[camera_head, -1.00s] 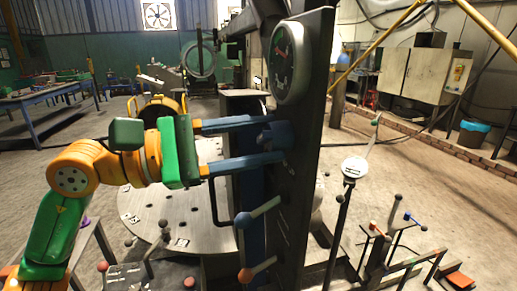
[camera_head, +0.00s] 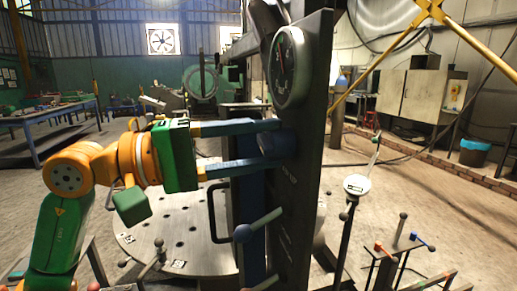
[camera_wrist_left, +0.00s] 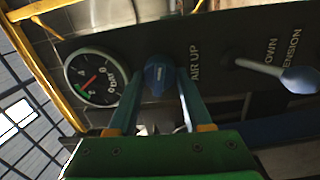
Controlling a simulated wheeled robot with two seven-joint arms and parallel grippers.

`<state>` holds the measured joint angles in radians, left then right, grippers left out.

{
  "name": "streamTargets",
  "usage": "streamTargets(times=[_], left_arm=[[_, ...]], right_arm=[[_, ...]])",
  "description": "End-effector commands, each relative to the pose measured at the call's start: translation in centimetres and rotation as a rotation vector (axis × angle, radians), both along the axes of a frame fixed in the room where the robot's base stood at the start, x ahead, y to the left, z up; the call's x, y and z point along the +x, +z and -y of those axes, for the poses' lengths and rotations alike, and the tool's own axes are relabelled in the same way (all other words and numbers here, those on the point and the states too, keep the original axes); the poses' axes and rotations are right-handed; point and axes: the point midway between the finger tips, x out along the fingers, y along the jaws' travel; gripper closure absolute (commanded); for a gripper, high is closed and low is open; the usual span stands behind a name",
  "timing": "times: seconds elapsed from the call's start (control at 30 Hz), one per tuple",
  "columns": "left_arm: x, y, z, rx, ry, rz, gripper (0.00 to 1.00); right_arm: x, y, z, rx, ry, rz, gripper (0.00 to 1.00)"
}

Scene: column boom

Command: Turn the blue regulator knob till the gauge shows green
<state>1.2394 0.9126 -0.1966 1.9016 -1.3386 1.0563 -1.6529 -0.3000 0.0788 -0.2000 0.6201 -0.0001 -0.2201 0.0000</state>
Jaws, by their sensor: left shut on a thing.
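The blue regulator knob (camera_head: 284,145) sits on the dark upright panel. My left gripper (camera_head: 275,137) reaches it from the left, its two blue fingers on either side of it. In the left wrist view the knob (camera_wrist_left: 158,74) is between the fingertips, beside the "AIR UP" label. The round gauge (camera_head: 290,65) is above the knob on the same panel. In the left wrist view the gauge (camera_wrist_left: 91,78) shows a red needle pointing toward the lower left, near a small green band. I cannot tell whether the needle tip lies inside the green. My right gripper is out of view.
A round plate (camera_head: 150,238) lies behind my arm. A white dial on a stand (camera_head: 356,185) is to the right.

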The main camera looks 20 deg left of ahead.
Motion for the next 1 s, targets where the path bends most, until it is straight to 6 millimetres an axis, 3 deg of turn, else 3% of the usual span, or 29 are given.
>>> streamTargets(times=[0.83,0.87,0.93,1.0], left_arm=[[0.01,0.00,0.02,0.070,-0.001,0.103,1.00],[0.01,0.00,0.02,0.070,-0.001,0.103,0.45],[0.01,0.00,0.02,0.070,-0.001,0.103,0.26],[0.02,0.00,0.01,0.070,-0.001,0.103,0.20]], right_arm=[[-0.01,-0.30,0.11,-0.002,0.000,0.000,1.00],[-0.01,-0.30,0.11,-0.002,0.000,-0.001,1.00],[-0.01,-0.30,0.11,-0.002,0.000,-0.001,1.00],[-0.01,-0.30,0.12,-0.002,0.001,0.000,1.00]])
